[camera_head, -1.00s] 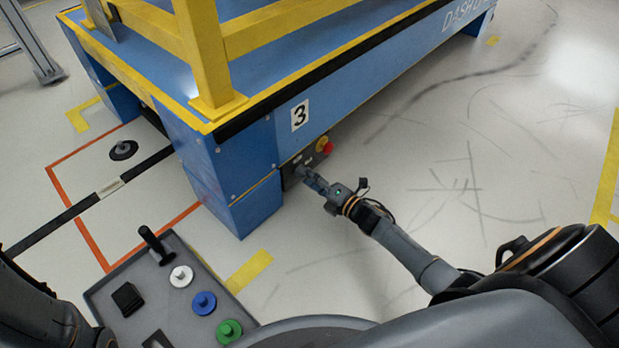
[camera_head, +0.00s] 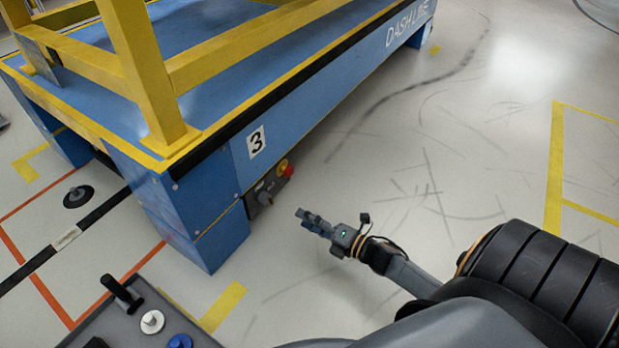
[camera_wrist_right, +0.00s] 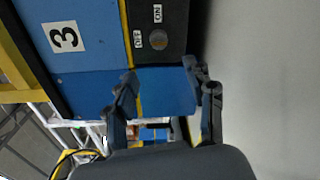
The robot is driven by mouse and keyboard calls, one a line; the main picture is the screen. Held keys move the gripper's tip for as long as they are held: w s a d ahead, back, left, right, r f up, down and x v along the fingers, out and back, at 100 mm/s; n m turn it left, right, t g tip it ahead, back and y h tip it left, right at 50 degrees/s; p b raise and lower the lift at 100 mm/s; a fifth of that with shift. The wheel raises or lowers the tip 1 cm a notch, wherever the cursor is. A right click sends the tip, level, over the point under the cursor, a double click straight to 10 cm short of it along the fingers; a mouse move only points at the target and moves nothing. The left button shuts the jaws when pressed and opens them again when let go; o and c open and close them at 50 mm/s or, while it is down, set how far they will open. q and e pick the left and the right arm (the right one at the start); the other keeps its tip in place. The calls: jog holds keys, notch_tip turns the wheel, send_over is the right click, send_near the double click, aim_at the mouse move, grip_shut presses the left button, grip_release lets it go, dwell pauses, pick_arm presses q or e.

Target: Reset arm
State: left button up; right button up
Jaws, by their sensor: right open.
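My right gripper (camera_head: 314,222) is in the head view, to the right of the blue cart's front corner and apart from it. In the right wrist view its two fingers (camera_wrist_right: 165,90) are spread with nothing between them. A grey control box (camera_head: 264,190) with a red button (camera_head: 289,170) is on the cart's side, left of the gripper. In the right wrist view the box (camera_wrist_right: 172,22) shows a round knob (camera_wrist_right: 158,39) with ON and OFF labels. My left gripper is not in view.
The blue cart (camera_head: 200,210) with yellow rails (camera_head: 145,80) fills the upper left. A grey panel (camera_head: 130,325) with a black lever (camera_head: 121,292) and coloured buttons is at the lower left. The floor right of the cart is clear.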

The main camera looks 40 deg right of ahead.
jog(key=shift+s+d, duration=0.1)
jog(key=shift+s, duration=0.1)
dwell(0.4)
